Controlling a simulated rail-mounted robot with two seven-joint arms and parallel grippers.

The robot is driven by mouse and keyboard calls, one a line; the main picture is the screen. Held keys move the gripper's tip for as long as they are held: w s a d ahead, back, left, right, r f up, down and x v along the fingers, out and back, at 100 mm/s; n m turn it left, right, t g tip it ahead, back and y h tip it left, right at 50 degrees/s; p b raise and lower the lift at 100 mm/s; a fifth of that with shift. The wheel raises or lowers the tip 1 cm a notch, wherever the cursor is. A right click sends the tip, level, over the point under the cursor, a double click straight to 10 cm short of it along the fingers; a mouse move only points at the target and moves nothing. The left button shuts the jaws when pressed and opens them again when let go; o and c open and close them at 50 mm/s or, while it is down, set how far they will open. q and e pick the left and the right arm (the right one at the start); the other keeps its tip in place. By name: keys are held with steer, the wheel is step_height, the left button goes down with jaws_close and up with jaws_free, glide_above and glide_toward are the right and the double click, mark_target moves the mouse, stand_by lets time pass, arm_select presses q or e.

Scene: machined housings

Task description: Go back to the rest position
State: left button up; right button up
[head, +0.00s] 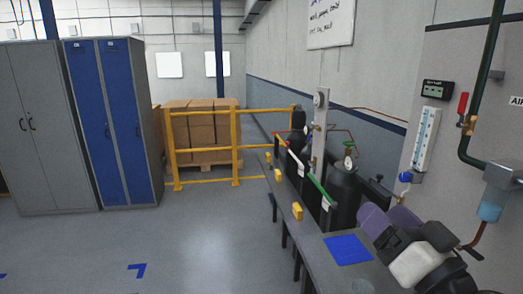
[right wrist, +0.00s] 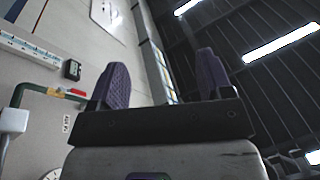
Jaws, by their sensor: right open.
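My right gripper (head: 388,218) is at the lower right of the head view, raised beside the wall panel. Its two purple pads stand apart with nothing between them. In the right wrist view the open gripper (right wrist: 162,75) points up, with the wall and ceiling behind it and no object in its jaws. My left gripper is not in view.
A grey bench (head: 310,241) with a blue square (head: 347,249) and several yellow blocks lies left of the gripper. Gas cylinders (head: 344,190) stand behind it. A green pipe (head: 485,85) runs down the right wall. Yellow rails (head: 205,180) front stacked boxes. The left floor is clear.

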steer(key=s+f+n+g+h, duration=0.1)
steer(key=s+f+g+h, duration=0.25)
steer(key=f, duration=1.05)
steer(key=s+f+g+h, duration=0.2)
steer(key=s+f+g, duration=0.15)
steer(key=f, duration=1.05)
steer(key=s+f+n+g+p, duration=0.15)
steer(key=s+f+g, duration=0.75)
steer(key=s+f, duration=1.3)
step_height(320, 180, up, 37)
steer(key=s+p, duration=0.1)
steer(key=p, duration=3.6)
steer(key=shift+d+p, duration=0.4)
